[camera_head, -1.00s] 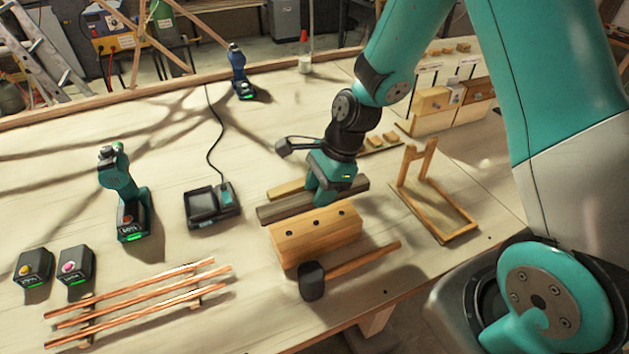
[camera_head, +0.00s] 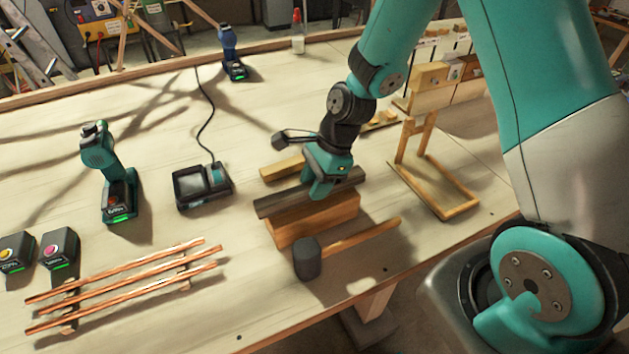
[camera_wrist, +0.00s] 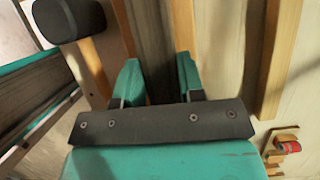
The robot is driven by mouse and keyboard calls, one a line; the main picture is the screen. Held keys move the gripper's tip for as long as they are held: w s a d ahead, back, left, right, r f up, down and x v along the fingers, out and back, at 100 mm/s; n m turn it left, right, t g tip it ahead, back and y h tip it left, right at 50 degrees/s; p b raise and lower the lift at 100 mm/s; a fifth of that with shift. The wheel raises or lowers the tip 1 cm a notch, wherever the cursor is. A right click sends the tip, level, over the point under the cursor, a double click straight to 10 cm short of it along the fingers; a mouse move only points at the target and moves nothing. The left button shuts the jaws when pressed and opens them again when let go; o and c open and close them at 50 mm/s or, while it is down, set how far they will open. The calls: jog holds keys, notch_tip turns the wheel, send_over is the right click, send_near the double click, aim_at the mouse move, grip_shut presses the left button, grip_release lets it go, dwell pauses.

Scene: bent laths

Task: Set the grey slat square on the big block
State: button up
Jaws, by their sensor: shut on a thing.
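The grey slat (camera_head: 281,203) is held in my gripper (camera_head: 319,190), near the slat's right half. It lies along the big wooden block (camera_head: 312,223), over its top as seen in the head view, roughly parallel to the long side. The holes on the block's top are hidden. I cannot tell whether the slat touches the block or hangs just above it. In the wrist view, the slat (camera_wrist: 157,35) runs between the two fingers of my gripper (camera_wrist: 158,82).
A mallet (camera_head: 307,260) lies right in front of the block. A pale wooden strip (camera_head: 283,168) lies behind it. A wooden stand (camera_head: 440,192) is to the right, a charger (camera_head: 202,187) and drill (camera_head: 112,180) to the left. Copper rods (camera_head: 130,285) lie front left.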

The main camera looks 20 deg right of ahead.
jog(key=shift+f+b, duration=0.3)
jog(key=shift+f, duration=0.25)
jog(key=o, duration=1.1)
jog(key=shift+c, duration=0.2)
jog(key=v, duration=1.7)
jog(key=s+a+r+n, duration=0.2)
jog(key=s+a+n, duration=0.4)
jog(key=s+n, duration=0.3)
jog(key=s+a+r+n, duration=0.3)
jog(key=s+a+n, duration=0.3)
jog(key=n, duration=1)
jog(key=s+b, duration=0.1)
jog(key=s, duration=0.2)
jog(key=shift+s+r, duration=0.15)
jog(key=shift+s, duration=0.1)
